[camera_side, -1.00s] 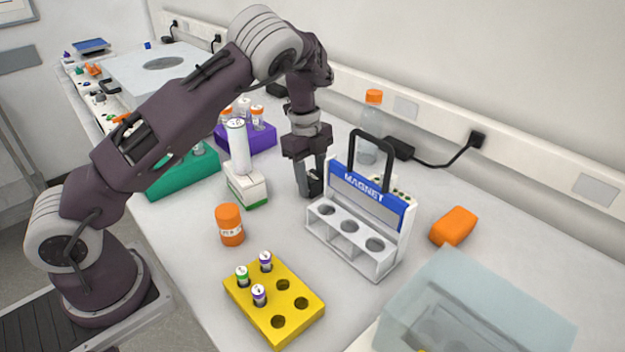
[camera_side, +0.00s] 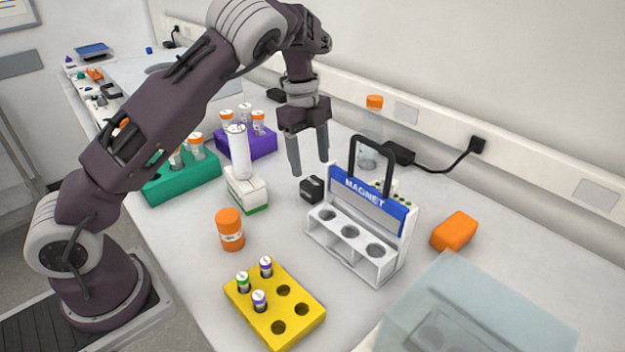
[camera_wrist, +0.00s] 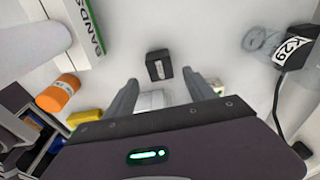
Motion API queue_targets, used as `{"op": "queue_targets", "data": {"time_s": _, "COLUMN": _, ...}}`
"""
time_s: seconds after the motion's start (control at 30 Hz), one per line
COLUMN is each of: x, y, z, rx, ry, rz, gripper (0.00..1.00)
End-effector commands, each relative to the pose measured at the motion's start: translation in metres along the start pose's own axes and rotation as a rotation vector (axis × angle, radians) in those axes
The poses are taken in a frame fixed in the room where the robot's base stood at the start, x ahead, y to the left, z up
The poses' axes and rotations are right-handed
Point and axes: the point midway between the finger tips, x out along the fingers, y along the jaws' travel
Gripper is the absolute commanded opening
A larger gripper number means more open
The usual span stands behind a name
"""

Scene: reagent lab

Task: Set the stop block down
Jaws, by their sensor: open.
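In the side view the stop block (camera_side: 312,189) rests on the white bench, behind and left of the magnet rack (camera_side: 362,222). My gripper (camera_side: 309,170) is open and empty above the block, with its two grey fingers pointing down and apart from it. In the wrist view the stop block (camera_wrist: 159,65) lies on the bench beyond the open fingertips (camera_wrist: 166,84), with clear space around it.
A white box with a white cylinder (camera_side: 240,152) stands left of the block. A clear bottle (camera_side: 371,130) and black cable lie behind the magnet rack.

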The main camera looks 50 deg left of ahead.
Motion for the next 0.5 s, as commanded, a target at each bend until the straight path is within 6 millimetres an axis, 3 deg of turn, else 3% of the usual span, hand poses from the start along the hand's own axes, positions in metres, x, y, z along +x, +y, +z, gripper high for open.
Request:
{"op": "queue_targets", "data": {"time_s": 0.1, "x": -0.028, "y": -0.001, "z": 0.001, "rx": 0.001, "ry": -0.002, "rz": -0.004, "gripper": 0.63}}
{"op": "queue_targets", "data": {"time_s": 0.2, "x": -0.041, "y": 0.000, "z": 0.001, "rx": 0.000, "ry": 0.000, "rz": -0.001, "gripper": 0.63}}
{"op": "queue_targets", "data": {"time_s": 0.4, "x": -0.049, "y": 0.000, "z": 0.000, "rx": -0.001, "ry": 0.002, "rz": -0.005, "gripper": 0.63}}
{"op": "queue_targets", "data": {"time_s": 0.47, "x": -0.054, "y": -0.009, "z": -0.008, "rx": 0.001, "ry": 0.046, "rz": -0.072, "gripper": 0.63}}
{"op": "queue_targets", "data": {"time_s": 0.5, "x": -0.064, "y": -0.022, "z": -0.021, "rx": 0.001, "ry": 0.110, "rz": -0.180, "gripper": 0.63}}
